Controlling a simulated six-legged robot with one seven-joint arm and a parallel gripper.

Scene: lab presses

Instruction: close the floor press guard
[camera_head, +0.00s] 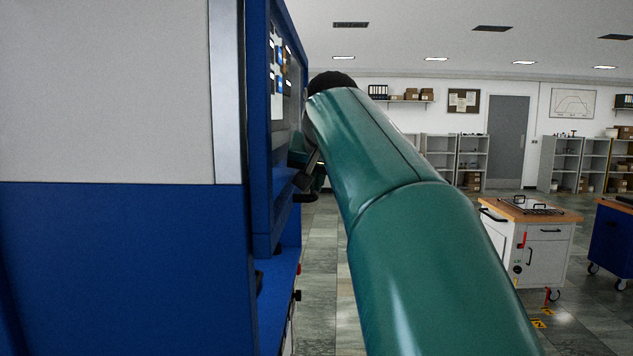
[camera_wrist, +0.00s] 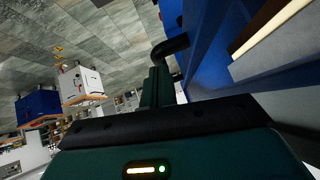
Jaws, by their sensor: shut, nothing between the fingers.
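The floor press (camera_head: 120,265) is a large blue and grey cabinet filling the left of the head view. Its blue-framed guard (camera_head: 259,130) with a window is seen nearly edge-on along the right side of the press. A black curved handle (camera_wrist: 172,46) shows in the wrist view beside a blue panel. My gripper (camera_wrist: 158,72) is shut and empty, its dark green fingers reaching close to the handle. I cannot tell whether they touch it. In the head view my green arm hides most of the gripper.
A white cart (camera_head: 545,250) with a wooden top stands to the right, with a blue cart (camera_head: 615,240) beyond it. Grey shelves (camera_head: 470,155) and a grey door (camera_head: 508,140) line the back wall.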

